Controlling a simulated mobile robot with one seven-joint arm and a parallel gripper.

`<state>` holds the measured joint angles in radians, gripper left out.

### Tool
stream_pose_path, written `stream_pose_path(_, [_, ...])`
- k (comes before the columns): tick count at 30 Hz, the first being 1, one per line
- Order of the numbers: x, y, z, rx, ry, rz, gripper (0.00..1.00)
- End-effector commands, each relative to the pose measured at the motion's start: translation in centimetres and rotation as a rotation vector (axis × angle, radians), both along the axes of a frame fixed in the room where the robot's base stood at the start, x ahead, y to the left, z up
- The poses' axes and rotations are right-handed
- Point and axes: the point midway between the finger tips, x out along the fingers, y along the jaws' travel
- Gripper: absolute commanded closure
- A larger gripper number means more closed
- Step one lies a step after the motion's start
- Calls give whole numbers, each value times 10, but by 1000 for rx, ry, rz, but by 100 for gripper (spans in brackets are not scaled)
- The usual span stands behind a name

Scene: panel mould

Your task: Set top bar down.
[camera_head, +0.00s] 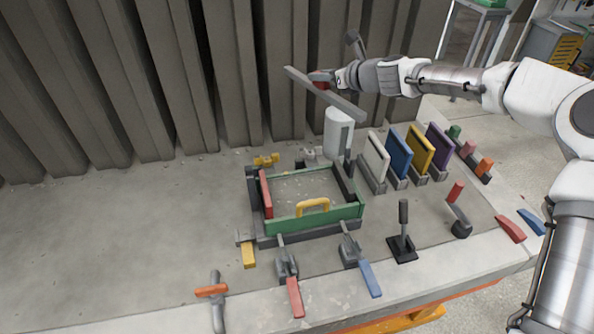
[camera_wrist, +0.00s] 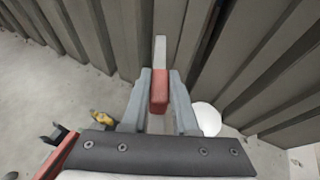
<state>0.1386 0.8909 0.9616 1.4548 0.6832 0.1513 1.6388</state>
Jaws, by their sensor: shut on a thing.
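The top bar (camera_head: 345,104) is a long grey bar with a red grip block (camera_wrist: 159,90) in its middle. My gripper (camera_head: 322,80) is shut on the red block, and holds the bar in the air near the ribbed wall. In the wrist view my gripper (camera_wrist: 159,98) has a finger on each side of the block, and the bar (camera_wrist: 160,52) runs away from it. The mould frame (camera_head: 312,220) lies on the bench below and left of the bar, with a green front side carrying a yellow handle and a red left side. The bar is clear of the frame.
A white cylinder (camera_head: 338,128) stands below the bar, behind the frame. White, blue, yellow and purple panels (camera_head: 420,150) stand upright to the right. Clamps with red (camera_head: 295,298) and blue (camera_head: 370,279) handles and a black lever (camera_head: 403,222) are in front. The left bench is clear.

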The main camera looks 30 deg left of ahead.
Motion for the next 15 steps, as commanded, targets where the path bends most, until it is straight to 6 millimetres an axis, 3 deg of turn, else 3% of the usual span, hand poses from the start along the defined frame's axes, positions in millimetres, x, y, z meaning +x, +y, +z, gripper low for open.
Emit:
stream_pose_path(1, [0,0,-19,1,-2,-1,100])
stream_pose_path(3, [0,0,-28,2,-3,0,100])
stream_pose_path(15, [-9,-3,-53,2,1,-1,100])
